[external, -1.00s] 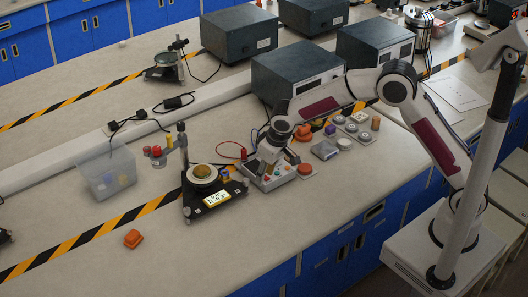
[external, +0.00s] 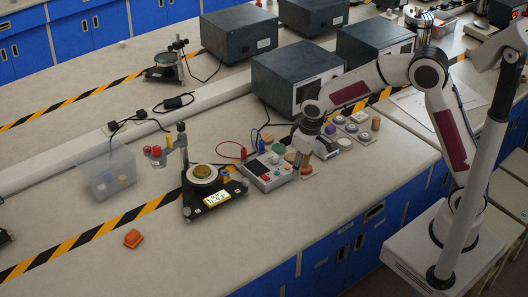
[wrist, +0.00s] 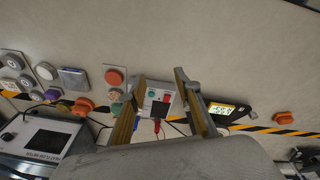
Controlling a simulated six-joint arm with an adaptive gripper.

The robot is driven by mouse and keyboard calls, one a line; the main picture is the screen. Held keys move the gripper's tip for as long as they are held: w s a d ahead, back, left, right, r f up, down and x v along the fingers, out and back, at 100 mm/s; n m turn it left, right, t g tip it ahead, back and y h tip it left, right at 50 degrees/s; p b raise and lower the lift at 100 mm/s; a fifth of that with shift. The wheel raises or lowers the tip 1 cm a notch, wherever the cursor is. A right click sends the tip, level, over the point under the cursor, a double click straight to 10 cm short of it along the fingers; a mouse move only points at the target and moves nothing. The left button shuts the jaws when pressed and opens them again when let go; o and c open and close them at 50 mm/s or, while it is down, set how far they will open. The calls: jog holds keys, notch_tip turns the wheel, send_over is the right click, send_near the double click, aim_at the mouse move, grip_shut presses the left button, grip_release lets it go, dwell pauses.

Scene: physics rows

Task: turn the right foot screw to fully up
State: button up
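The black three-cornered instrument base (external: 190,208) stands left of the control box, with a round brass-coloured disc (external: 203,171) on top and a lit yellow display (external: 216,198) at its front. Its right corner (external: 241,184) lies near the control box; the foot screw there is too small to make out clearly. In the wrist view the display (wrist: 221,108) shows beyond one finger, and much of the base is hidden. My gripper (external: 301,172) is low beside the right end of the control box, apart from the base. Its fingers (wrist: 160,78) are spread, with no object gripped between them.
The control box (external: 266,172) with buttons and cables stands between my gripper and the base. Several small pads and knobs (external: 352,128) lie to the right. A clear bin (external: 107,172) and an orange block (external: 133,238) are at left. The front bench is mostly clear.

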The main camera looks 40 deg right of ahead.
jog(key=s+d+r, duration=0.5)
jog(key=s+d, duration=0.2)
jog(key=d, duration=0.1)
jog(key=shift+r, duration=0.4)
jog(key=shift+s+d, duration=0.1)
dwell(0.4)
jog(key=w+a+f+n+t+y, duration=0.1)
jog(key=w+a+f+t+y, duration=0.1)
jog(key=w+a+f, duration=0.1)
jog(key=w+a+f+n+t+y, duration=0.1)
jog(key=w+a+f+t+y, duration=0.1)
jog(key=w+f, duration=0.3)
jog(key=w+a+f+n+t+y, duration=0.1)
jog(key=w+a+f, duration=0.3)
jog(key=w, duration=0.5)
jog(key=shift+w+a+f+n+t+y, duration=0.1)
jog(key=shift+a+n+t+y, duration=0.1)
jog(key=shift+t+y, duration=0.25)
jog(key=shift+w+a+f+n+t+y, duration=0.1)
jog(key=shift+n+t+y, duration=0.1)
jog(key=shift+t+y, duration=0.2)
jog(key=shift+s+a+f+t+y, duration=0.15)
jog(key=shift+s+a+t+y, duration=0.1)
jog(key=shift+a+y, duration=0.4)
jog(key=shift+s+a+n+y, duration=0.4)
jog(key=shift+a+y, duration=0.4)
jog(key=shift+y, duration=0.1)
